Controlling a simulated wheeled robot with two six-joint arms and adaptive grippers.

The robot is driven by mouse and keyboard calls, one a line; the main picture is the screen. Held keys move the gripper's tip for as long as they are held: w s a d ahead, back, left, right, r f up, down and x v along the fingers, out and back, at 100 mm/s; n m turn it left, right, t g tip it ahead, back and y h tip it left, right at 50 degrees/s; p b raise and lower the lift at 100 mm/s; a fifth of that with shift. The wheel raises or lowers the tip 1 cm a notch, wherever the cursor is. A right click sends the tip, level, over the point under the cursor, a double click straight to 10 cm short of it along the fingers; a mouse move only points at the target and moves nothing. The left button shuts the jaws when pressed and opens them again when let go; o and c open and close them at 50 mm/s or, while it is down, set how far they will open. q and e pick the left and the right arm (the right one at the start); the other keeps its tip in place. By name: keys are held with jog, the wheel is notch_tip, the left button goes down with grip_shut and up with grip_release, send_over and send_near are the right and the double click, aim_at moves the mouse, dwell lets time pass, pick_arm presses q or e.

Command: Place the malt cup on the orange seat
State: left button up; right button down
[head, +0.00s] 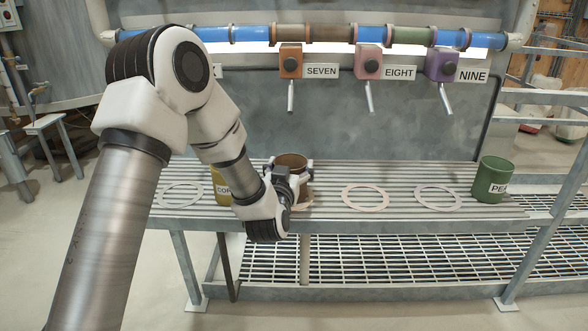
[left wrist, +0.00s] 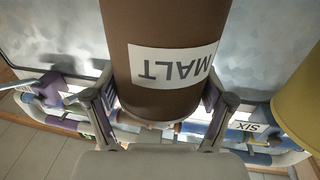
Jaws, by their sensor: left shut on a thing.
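The brown malt cup (head: 291,160) is upright over the slatted bench, left of centre. Its MALT label shows upside down in the left wrist view (left wrist: 170,50). My left gripper (head: 293,178) is shut on the cup, with one finger on each side; both fingers also show in the left wrist view (left wrist: 158,108). My right gripper is not in view.
A yellow cup (head: 220,187) stands just left of my gripper, partly hidden. A green cup (head: 493,180) stands at the bench's right end. Empty rings lie at left (head: 180,195), centre (head: 365,197) and right (head: 438,198). Spouts labelled SEVEN (head: 290,65), EIGHT and NINE hang above.

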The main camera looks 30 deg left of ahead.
pick_arm(q)
jog(key=shift+w, duration=0.1)
jog(key=shift+s, duration=0.3)
jog(key=o, duration=0.9)
jog(key=shift+c, duration=0.2)
jog(key=shift+o, duration=0.8)
jog(key=shift+f, duration=0.15)
